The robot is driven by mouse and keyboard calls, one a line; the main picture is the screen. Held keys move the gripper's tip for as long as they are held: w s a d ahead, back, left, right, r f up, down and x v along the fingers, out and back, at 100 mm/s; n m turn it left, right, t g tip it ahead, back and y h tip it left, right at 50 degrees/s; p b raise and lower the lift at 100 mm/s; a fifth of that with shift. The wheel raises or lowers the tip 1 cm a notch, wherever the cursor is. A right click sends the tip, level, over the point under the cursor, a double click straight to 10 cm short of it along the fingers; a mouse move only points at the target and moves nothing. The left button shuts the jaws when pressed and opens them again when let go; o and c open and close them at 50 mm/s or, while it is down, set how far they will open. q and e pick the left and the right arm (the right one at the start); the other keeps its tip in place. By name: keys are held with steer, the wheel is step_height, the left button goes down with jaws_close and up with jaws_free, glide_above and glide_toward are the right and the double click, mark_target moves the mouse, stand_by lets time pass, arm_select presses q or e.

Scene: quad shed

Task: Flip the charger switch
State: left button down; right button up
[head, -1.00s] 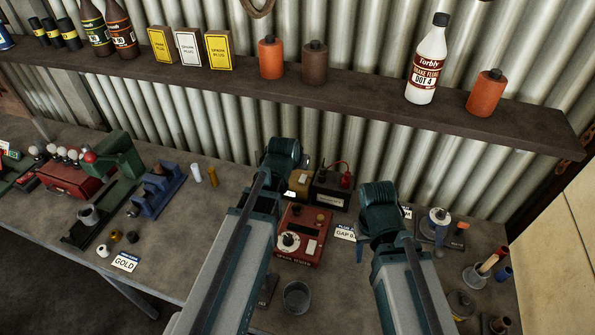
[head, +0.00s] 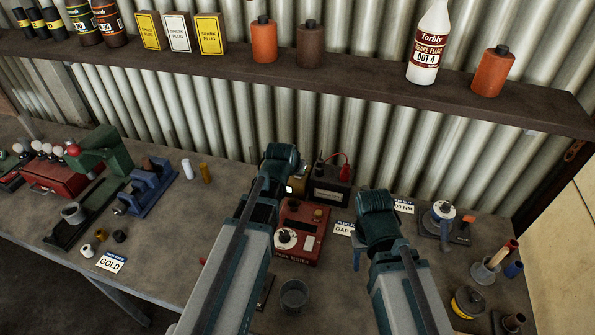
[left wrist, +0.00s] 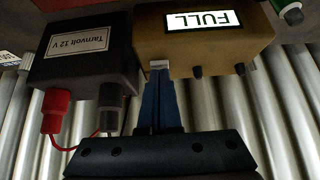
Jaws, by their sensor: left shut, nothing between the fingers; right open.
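The charger is a yellow-brown box (left wrist: 205,42) with a lit "FULL" display, upside down in the left wrist view. A small pale tab (left wrist: 159,65), which looks like its switch, sits on its near edge. My left gripper (left wrist: 160,82) is shut and empty, its blue fingertips right at this tab; I cannot tell whether they touch. In the head view, a small part of the charger (head: 297,184) shows beside my left wrist, which hides the rest and the fingers. My right gripper (head: 361,256) is open and empty, pointing down over the bench away from the charger.
A dark 12 V battery (head: 330,187) with red and black terminals stands right of the charger. A red tester box (head: 298,236) stands in front. A metal cup (head: 295,295) sits between my arms. A shelf (head: 370,88) with bottles runs above.

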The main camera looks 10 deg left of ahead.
stand_by(0.4)
arm_select(q)
steer(key=shift+r+p, duration=0.6)
steer(key=shift+p, duration=0.25)
arm_select(e)
steer(key=shift+r, duration=0.6)
arm_select(q)
steer(key=shift+r, duration=0.1)
steer(key=shift+s+r+p, duration=0.15)
steer(key=shift+r+p, duration=0.7)
steer(key=shift+p, duration=0.1)
steer(key=s+f+p+v, duration=0.1)
steer(key=p+v, duration=0.7)
steer(key=v, duration=0.3)
steer(key=shift+s, duration=0.4)
arm_select(e)
step_height(320, 180, up, 10)
steer(key=s+a, duration=0.1)
steer(key=s, duration=0.1)
arm_select(q)
steer(key=shift+r, duration=0.1)
arm_select(e)
steer(key=shift+w, duration=0.1)
